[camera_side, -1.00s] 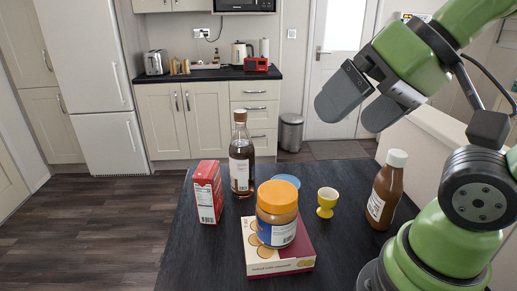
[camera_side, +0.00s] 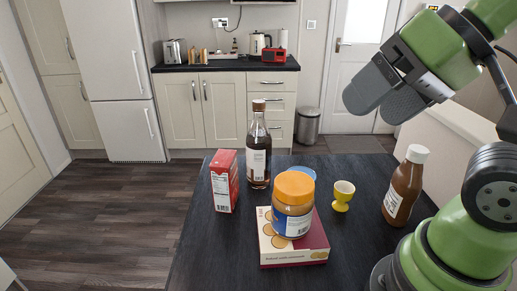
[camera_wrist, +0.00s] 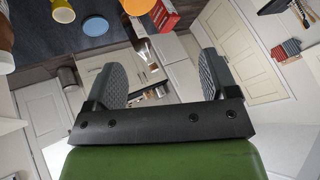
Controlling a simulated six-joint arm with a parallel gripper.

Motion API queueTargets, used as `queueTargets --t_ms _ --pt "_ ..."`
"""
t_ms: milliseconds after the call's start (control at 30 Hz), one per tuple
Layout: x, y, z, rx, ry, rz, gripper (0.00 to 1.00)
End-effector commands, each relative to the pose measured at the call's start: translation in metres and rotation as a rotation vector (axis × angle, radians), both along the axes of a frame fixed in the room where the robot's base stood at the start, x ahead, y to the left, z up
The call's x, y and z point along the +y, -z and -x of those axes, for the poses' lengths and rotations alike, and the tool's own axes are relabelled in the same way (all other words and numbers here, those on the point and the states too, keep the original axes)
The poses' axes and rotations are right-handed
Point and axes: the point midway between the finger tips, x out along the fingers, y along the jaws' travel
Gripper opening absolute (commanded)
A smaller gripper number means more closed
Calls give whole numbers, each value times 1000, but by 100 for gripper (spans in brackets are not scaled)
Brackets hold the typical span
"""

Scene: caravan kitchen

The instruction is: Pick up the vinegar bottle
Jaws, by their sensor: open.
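The vinegar bottle (camera_side: 258,150), dark with a pale label and a tan cap, stands upright at the back of the dark table in the side view.
Close to the bottle are a red carton (camera_side: 224,182), a blue disc (camera_side: 305,171) and an orange-lidded jar (camera_side: 293,207) on a flat box (camera_side: 290,252). A yellow egg cup (camera_side: 342,196) and a brown sauce bottle (camera_side: 403,188) stand to the right. The table's (camera_side: 200,250) left front is clear.

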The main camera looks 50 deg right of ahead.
Motion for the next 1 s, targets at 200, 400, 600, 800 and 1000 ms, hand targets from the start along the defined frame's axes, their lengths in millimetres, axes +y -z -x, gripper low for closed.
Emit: queueTargets --t_ms 200,400,600,800,1000 --pt "0 0 0 0 0 0 63" --pt "-1 -4 -5 9 6 4 63" --pt "-12 -26 -52 84 64 38 63" --pt "-32 -34 -130 183 173 101 63" --pt "-54 -15 -207 262 300 169 63"
